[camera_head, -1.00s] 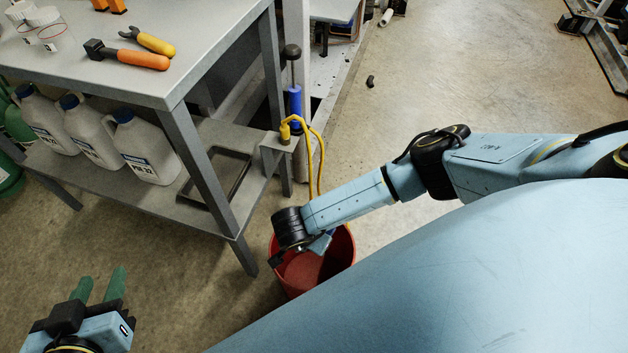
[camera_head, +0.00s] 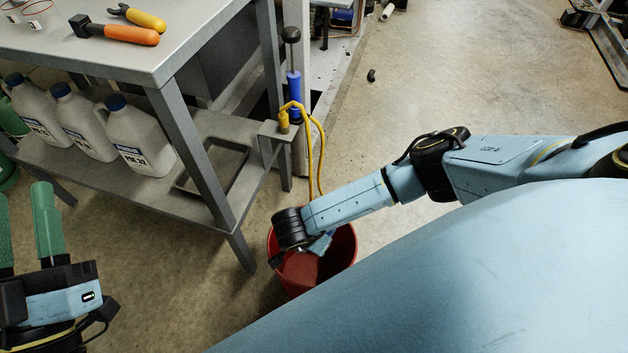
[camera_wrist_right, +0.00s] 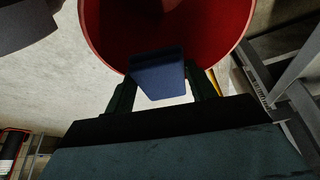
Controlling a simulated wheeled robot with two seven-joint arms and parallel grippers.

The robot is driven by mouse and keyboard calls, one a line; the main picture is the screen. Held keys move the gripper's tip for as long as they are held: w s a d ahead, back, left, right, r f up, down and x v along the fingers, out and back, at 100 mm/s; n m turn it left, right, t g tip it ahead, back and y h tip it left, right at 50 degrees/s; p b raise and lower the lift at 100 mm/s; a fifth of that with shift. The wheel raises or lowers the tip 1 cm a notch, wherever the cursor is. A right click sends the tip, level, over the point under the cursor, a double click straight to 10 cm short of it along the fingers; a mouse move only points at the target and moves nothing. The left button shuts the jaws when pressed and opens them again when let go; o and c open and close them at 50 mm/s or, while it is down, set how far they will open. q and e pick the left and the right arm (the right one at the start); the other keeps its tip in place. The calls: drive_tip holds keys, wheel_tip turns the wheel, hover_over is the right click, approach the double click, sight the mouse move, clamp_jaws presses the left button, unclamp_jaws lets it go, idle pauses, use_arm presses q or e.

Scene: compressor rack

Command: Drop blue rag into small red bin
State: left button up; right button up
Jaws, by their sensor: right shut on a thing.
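The red bin (camera_head: 346,262) stands on the floor beside the bench leg. My right gripper reaches over it, and the wrist hides part of the opening in the head view. In the right wrist view the right gripper (camera_wrist_right: 163,90) is shut on the blue rag (camera_wrist_right: 157,76), a dark blue folded piece between its two fingers. The rag shows against the rim of the red bin (camera_wrist_right: 110,45); its height relative to the rim is hard to tell. My left gripper (camera_head: 24,198) is open and empty at the lower left, with green fingers spread.
A grey metal bench (camera_head: 160,60) stands at the left, with orange-handled and yellow-handled tools (camera_head: 118,30) on top. Jugs (camera_head: 135,140) and a dark tray (camera_head: 212,168) sit on its lower shelf. A yellow hose (camera_head: 318,150) hangs just behind the bin.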

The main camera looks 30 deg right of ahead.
use_arm(q)
drive_tip(key=shift+s+a+r+t+b, duration=0.1)
drive_tip(key=shift+s+r+t+b, duration=0.2)
drive_tip(key=shift+s+r+t, duration=0.5)
use_arm(e)
drive_tip(key=shift+f, duration=0.45)
use_arm(q)
drive_tip(key=shift+w+r, duration=0.1)
use_arm(e)
drive_tip(key=o, duration=1)
drive_tip(key=shift+o, duration=0.2)
